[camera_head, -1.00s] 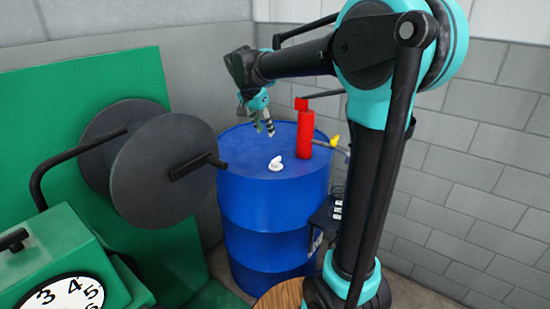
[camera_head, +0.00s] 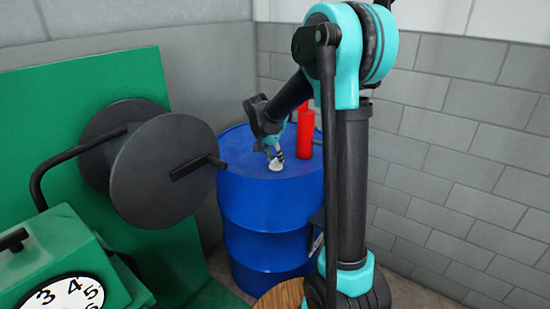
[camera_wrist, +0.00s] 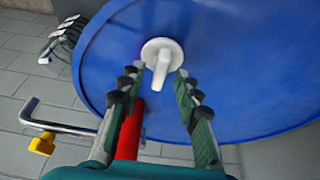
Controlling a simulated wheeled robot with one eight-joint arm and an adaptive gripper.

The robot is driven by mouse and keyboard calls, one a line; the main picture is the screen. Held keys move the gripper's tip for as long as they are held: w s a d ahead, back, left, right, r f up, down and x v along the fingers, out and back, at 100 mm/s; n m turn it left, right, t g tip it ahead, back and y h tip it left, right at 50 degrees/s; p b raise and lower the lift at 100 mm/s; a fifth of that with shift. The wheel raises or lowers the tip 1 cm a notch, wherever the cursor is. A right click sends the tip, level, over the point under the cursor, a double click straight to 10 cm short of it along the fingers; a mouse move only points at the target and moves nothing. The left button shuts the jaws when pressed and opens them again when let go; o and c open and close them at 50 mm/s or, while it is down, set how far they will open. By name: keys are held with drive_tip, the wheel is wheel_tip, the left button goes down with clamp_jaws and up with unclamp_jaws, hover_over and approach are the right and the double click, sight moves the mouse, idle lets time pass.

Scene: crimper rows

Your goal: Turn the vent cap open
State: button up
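The white vent cap (camera_head: 276,165) sits on top of the blue drum (camera_head: 262,240). In the wrist view the cap (camera_wrist: 161,52) is a round white disc with a raised bar handle pointing toward my gripper. My gripper (camera_wrist: 160,75) is open, with one finger on each side of the handle's near end. A gap shows between each finger and the handle. In the head view my gripper (camera_head: 274,160) is down at the cap and partly covers it. The drum top (camera_wrist: 240,70) fills much of the wrist view.
A red cylinder (camera_head: 305,135) stands on the drum beside my gripper; it also shows in the wrist view (camera_wrist: 130,135). A bent metal handle (camera_wrist: 50,122) with a yellow piece (camera_wrist: 42,144) lies nearby. Dark reel discs (camera_head: 160,185) stand at the left.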

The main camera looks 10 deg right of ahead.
drive_tip(key=shift+f, duration=0.1)
clamp_jaws()
idle(0.5)
drive_tip(key=n, duration=0.2)
drive_tip(key=n+t+y, duration=0.1)
drive_tip(key=n, duration=0.1)
drive_tip(key=shift+s+d+n+y, duration=0.1)
drive_tip(key=shift+d+n+y, duration=0.05)
drive_tip(key=shift+n+y, duration=0.2)
drive_tip(key=n, duration=0.2)
drive_tip(key=n+y, duration=0.1)
drive_tip(key=n, duration=0.1)
drive_tip(key=shift+d+n+y, duration=0.15)
drive_tip(key=shift+n+y, duration=0.1)
drive_tip(key=n+y, duration=0.1)
drive_tip(key=n, duration=0.3)
drive_tip(key=shift+d+n+y, duration=0.1)
drive_tip(key=shift+n+y, duration=0.2)
drive_tip(key=shift+y, duration=0.1)
drive_tip(key=shift+n+g+y, duration=0.5)
drive_tip(key=shift+n+y, duration=0.1)
drive_tip(key=shift+n, duration=1.4)
